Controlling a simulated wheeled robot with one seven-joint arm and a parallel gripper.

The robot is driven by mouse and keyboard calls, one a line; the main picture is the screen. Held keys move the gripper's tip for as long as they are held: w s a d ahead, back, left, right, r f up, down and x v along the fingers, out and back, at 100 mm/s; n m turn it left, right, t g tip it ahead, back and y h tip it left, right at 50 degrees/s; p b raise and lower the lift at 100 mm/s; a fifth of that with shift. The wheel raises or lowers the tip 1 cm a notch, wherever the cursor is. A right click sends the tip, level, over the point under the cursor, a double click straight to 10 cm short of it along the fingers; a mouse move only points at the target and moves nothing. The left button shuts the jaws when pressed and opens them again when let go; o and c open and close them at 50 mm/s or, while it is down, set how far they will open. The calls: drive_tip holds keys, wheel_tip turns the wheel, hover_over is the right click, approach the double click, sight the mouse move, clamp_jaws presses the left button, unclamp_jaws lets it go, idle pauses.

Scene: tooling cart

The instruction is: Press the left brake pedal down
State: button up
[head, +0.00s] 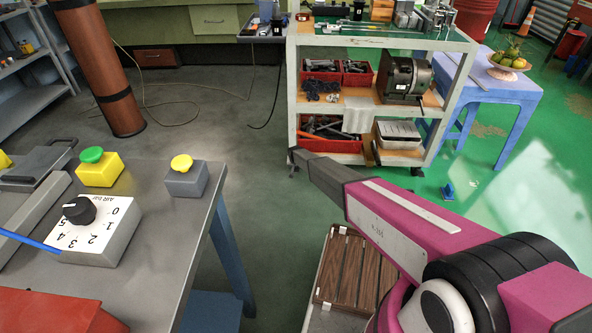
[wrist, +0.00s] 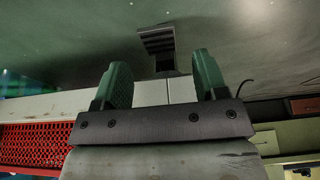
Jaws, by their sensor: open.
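A dark ribbed pedal (wrist: 157,42) shows in the wrist view at the end of a pale cart leg (wrist: 152,92); I take it to be the left brake pedal. My gripper (wrist: 163,78) is open and empty, its two green fingers apart with the leg and pedal seen between and beyond them. I cannot tell whether the fingers touch anything. In the head view my arm reaches to the lower left corner of the tooling cart (head: 345,157). My fingers cannot be made out there, and the arm largely hides the pedal area.
The cart carries red bins (head: 322,70) and a dark machine (head: 404,78). A blue table (head: 500,95) stands to its right. A grey bench (head: 165,225) with push buttons is at the left. Open floor (head: 235,130) lies left of the cart. The wrist view appears upside down.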

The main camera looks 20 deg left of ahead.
sight(296, 171)
drive_tip(key=x, duration=0.3)
drive_tip(key=shift+w+f, duration=0.1)
drive_tip(key=shift+f, duration=0.15)
drive_tip(key=c, duration=0.9)
drive_tip(key=shift+s+d+f+t, duration=0.1)
drive_tip(key=shift+s+f+t, duration=0.2)
drive_tip(key=shift+t, duration=0.5)
drive_tip(key=shift+d+f+t+y, duration=0.1)
drive_tip(key=shift+f+t+y, duration=0.2)
drive_tip(key=shift+t, duration=0.4)
drive_tip(key=shift+f+t+y, duration=0.2)
drive_tip(key=shift+f+t, duration=0.1)
drive_tip(key=shift+t, duration=0.4)
drive_tip(key=shift+w+f+t, duration=0.1)
drive_tip(key=shift+t, duration=0.3)
drive_tip(key=o, duration=0.9)
